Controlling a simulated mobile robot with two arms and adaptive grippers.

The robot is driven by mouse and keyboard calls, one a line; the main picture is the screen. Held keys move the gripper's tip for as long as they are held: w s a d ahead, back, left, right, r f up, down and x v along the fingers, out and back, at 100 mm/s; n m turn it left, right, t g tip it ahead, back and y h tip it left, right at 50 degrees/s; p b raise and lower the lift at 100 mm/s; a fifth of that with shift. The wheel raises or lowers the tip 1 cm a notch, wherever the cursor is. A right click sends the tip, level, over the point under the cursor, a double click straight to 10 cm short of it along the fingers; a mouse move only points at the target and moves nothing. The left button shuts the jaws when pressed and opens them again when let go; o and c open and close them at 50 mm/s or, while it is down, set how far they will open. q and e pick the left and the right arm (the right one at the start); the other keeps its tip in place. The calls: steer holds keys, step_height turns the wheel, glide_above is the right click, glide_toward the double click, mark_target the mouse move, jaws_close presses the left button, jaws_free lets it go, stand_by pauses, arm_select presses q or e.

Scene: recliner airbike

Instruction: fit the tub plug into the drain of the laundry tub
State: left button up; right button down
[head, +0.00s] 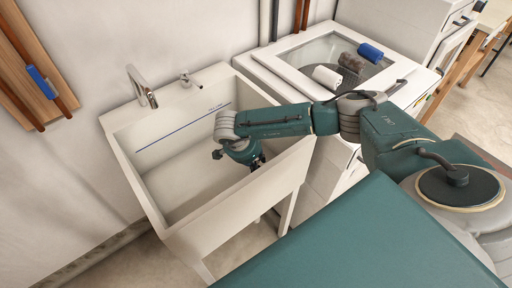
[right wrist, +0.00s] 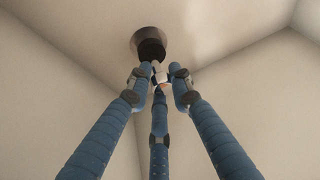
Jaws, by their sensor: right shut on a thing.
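The white laundry tub (head: 290,172) stands against the wall, and my right arm reaches down into it. In the head view my right gripper (head: 256,163) is low inside the tub, partly hidden by its own wrist. In the right wrist view its blue fingers (right wrist: 159,78) are closed together on the small pale grip of the dark tub plug (right wrist: 151,49). The drain (right wrist: 149,33) shows as a brownish metal ring behind the plug, which overlaps it. I cannot tell whether the plug is in the drain or just above it. My left gripper is not in view.
A tap (head: 143,88) and a smaller fitting (head: 190,79) rise from the tub's back edge. A white top-loading appliance (head: 282,67) with rolled cloths on its lid stands to the right. A wooden rack (head: 22,60) hangs on the left wall.

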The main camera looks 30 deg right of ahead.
steer(key=shift+f+b, duration=1.25)
steer(key=shift+f, duration=0.2)
steer(key=c, duration=1.5)
jaws_free()
steer(key=shift+r, duration=0.1)
steer(key=v, duration=1.2)
